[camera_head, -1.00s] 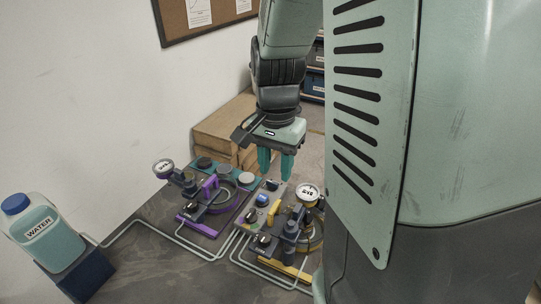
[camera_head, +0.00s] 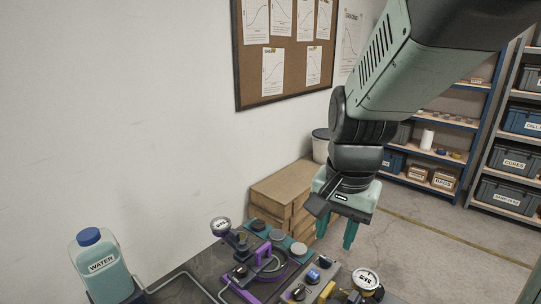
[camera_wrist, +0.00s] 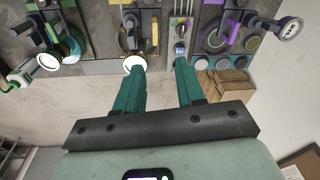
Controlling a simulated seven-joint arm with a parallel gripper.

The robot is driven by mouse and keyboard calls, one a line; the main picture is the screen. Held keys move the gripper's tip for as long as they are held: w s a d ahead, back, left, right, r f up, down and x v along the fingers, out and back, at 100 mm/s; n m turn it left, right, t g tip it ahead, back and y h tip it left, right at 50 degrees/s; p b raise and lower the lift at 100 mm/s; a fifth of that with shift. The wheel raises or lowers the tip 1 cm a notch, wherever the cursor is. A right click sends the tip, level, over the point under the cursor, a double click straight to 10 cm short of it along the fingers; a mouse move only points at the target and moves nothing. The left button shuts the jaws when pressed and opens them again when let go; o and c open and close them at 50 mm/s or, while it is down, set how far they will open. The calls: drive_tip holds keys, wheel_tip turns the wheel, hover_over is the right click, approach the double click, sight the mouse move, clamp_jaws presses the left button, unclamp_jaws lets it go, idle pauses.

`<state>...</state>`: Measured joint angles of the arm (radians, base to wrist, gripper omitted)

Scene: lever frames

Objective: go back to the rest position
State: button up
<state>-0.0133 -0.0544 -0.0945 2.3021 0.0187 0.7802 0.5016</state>
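My gripper (camera_head: 338,228) hangs from the arm at the right of the head view, above the floor to the right of the cardboard boxes. Its two teal fingers point down and stand apart with nothing between them. In the wrist view my gripper (camera_wrist: 158,68) also shows open and empty. The purple lever frame (camera_head: 262,268) stands at the bottom of the head view with a round gauge (camera_head: 221,226). A second gauge (camera_head: 366,279) shows at the bottom edge; its frame is mostly cut off. Several lever frames line the top of the wrist view.
A water bottle (camera_head: 100,262) stands at the lower left. Cardboard boxes (camera_head: 286,194) stand behind the lever frames. Shelves with bins (camera_head: 505,195) line the right and back. A notice board (camera_head: 287,46) hangs on the wall. Open floor lies right of my gripper.

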drive_tip(key=s+a+r+n+t, duration=0.2)
drive_tip(key=s+r+n+t, duration=0.2)
drive_tip(key=s+r+n, duration=0.3)
drive_tip(key=s+r, duration=0.3)
drive_tip(key=s, duration=0.1)
drive_tip(key=shift+s+a+r, duration=0.2)
drive_tip(key=shift+s+a, duration=0.05)
drive_tip(key=shift+a, duration=0.15)
